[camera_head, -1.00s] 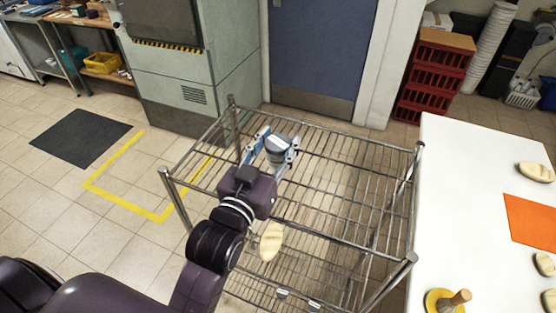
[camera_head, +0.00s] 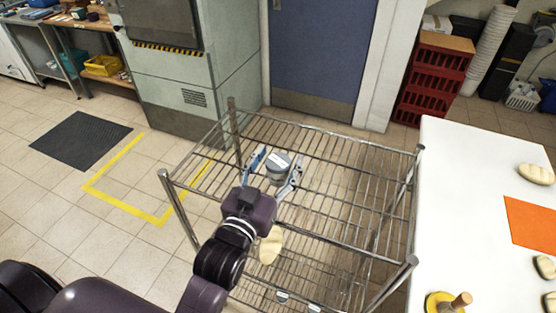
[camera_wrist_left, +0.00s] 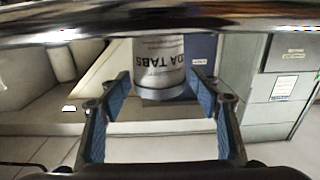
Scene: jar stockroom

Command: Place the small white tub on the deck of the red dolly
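The small white tub (camera_head: 278,167) with grey ends and a printed label is at the wire rack's upper shelf. It also shows in the left wrist view (camera_wrist_left: 160,68), where its label reads "DA TABS". My left gripper (camera_head: 277,172) is open, with its blue-padded fingers on either side of the tub. In the left wrist view a gap shows between the tub and each fingertip. I cannot tell whether the tub rests on the wires. I see no red dolly that I can make out. My right gripper is not in view.
The wire rack (camera_head: 345,175) has corner posts and a lower shelf. A pale loaf-shaped piece (camera_head: 270,245) shows below my wrist. A white table (camera_head: 455,210) stands close on the right. Red crates (camera_head: 435,85) are stacked behind. Open floor lies left.

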